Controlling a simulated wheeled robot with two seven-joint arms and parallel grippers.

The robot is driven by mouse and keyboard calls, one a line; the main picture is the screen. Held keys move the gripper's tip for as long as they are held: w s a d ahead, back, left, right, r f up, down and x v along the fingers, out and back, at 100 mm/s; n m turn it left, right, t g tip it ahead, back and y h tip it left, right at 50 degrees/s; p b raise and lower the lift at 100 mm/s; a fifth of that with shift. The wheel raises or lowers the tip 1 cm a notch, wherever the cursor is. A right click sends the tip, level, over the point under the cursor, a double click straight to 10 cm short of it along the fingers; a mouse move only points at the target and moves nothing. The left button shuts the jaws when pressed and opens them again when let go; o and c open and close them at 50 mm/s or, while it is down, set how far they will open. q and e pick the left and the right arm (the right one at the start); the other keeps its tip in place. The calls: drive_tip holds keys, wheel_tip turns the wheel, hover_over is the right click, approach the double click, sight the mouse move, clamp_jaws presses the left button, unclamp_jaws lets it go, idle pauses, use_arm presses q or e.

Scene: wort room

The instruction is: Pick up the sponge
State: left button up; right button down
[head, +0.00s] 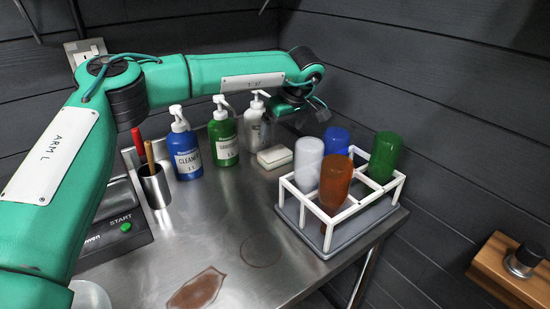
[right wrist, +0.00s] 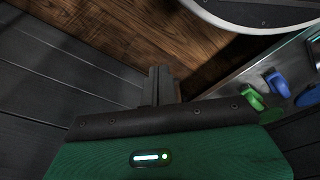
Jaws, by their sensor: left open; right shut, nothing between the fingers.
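The sponge (head: 274,157) is a pale cream block lying on the steel table, between the white pump bottle and the bottle rack. My left gripper (head: 296,117) is open and empty, above and slightly right of the sponge, apart from it. The arm reaches over the bottles from the left. In the right wrist view my right gripper (right wrist: 160,84) is shut with nothing in it, away from the sponge. The sponge cannot be made out in that view.
Blue (head: 185,148), green (head: 222,138) and white (head: 254,124) pump bottles stand left of the sponge. A white rack (head: 327,240) with several coloured bottles stands to its right. A steel cup (head: 155,188) holds tools. The table's front middle is clear except for brown stains (head: 197,289).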

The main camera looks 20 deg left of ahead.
use_arm(q)
hover_over(274, 152)
drive_tip(key=s+d, duration=0.2)
wheel_tip(274, 152, down, 6)
drive_tip(key=shift+w+a+r, duration=0.1)
drive_tip(key=shift+a, duration=0.05)
drive_tip(key=p+x, duration=0.1)
drive_tip(key=x, duration=0.4)
drive_tip(key=shift+w, duration=0.15)
drive_tip(key=shift+r, duration=0.1)
drive_tip(key=c, duration=0.8)
use_arm(e)
drive_tip(key=f, duration=0.2)
drive_tip(key=s+f, duration=0.1)
drive_tip(key=shift+s+d+f, duration=0.1)
drive_tip(key=shift+d, duration=0.2)
